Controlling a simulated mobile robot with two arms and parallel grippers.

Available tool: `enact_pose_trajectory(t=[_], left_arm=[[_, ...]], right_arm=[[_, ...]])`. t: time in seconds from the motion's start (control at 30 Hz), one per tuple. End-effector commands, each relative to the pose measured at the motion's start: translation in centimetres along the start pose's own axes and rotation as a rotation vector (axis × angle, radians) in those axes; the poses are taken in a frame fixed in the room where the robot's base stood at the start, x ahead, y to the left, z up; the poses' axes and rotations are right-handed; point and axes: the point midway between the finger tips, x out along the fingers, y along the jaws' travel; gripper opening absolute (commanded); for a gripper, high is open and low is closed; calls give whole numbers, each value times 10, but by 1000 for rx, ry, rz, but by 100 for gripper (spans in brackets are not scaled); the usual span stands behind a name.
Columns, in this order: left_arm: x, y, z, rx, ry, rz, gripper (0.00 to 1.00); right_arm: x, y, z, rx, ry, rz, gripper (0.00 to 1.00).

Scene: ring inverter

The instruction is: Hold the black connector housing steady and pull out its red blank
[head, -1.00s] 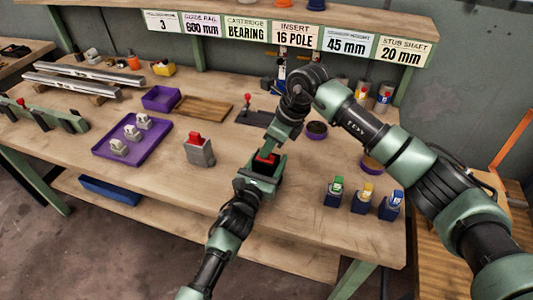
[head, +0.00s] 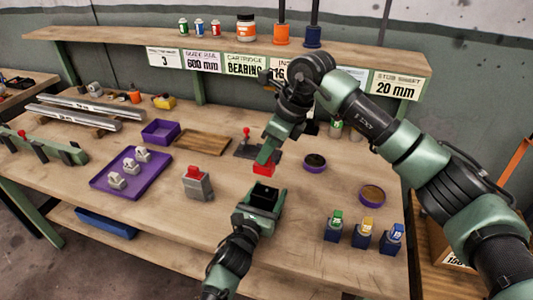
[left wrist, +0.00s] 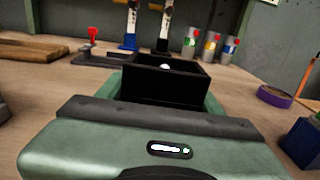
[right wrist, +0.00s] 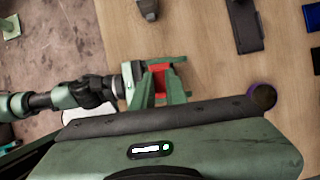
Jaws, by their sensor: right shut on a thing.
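The black connector housing (head: 264,192) is upright in my left gripper (head: 258,212), which is closed around it low over the front of the bench. In the left wrist view the housing (left wrist: 165,88) shows an open top with something small and white inside. My right gripper (head: 268,155) is shut on the red blank (head: 263,169) and holds it above and apart from the housing. In the right wrist view the red blank (right wrist: 160,80) shows between the fingers, partly hidden by them.
A grey block with a red top (head: 198,184) stands left of my left gripper. A purple tray (head: 160,186) with white parts lies farther left. Blue holders with coloured tops, one green (head: 334,228), stand at right. Round dishes, one purple-rimmed (head: 372,196), lie behind them.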

Motion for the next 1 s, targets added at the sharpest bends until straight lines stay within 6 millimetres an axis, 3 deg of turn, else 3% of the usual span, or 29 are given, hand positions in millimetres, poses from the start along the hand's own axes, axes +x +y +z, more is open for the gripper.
enact_pose_trajectory(t=[0.47,1.0], left_arm=[[-6,1,0,1,0,0,86],[-106,0,-2,-1,3,0,86]], right_arm=[[0,0,0,0,0,0,0],[0,0,0,0,0,0,0]])
